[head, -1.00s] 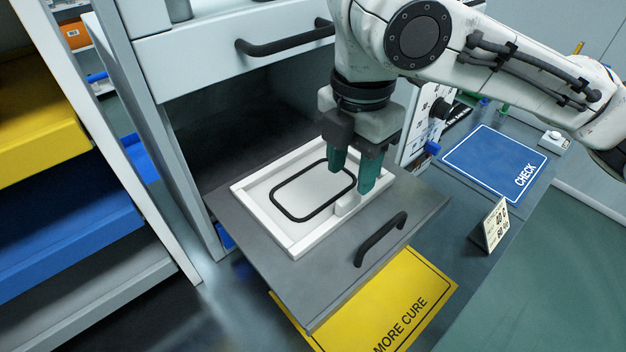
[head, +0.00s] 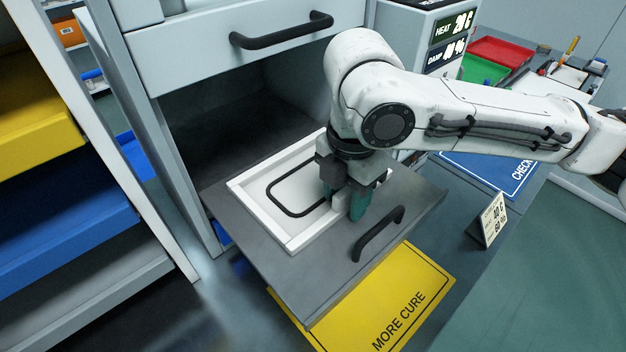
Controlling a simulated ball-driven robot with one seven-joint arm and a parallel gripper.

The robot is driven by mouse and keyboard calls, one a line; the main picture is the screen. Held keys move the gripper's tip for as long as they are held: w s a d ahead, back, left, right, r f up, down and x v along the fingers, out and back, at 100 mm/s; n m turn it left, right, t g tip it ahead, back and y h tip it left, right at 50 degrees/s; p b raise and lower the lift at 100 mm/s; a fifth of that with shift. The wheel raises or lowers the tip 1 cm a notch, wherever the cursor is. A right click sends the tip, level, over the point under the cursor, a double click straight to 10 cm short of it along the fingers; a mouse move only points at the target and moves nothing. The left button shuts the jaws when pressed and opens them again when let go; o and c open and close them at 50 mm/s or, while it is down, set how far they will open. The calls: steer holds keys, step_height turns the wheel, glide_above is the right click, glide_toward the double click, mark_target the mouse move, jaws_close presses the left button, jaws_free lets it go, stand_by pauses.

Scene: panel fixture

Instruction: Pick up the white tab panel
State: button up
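The white tab panel (head: 296,187) is a flat panel with a black rounded outline. It lies in a pale raised frame on the grey pulled-out drawer shelf. Its white tab (head: 339,203) is at the right side, partly hidden by my gripper. My gripper (head: 343,205) points down at the tab, with one green finger on each side of it. I cannot tell whether the fingers press on the tab or stand just apart from it. The arm hides the panel's far right corner.
The shelf's black handle (head: 379,234) is close to the right of my gripper. A drawer with a black handle (head: 282,31) is above the opening.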

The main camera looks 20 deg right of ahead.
jaws_close()
steer(key=shift+r, duration=0.1)
stand_by(0.5)
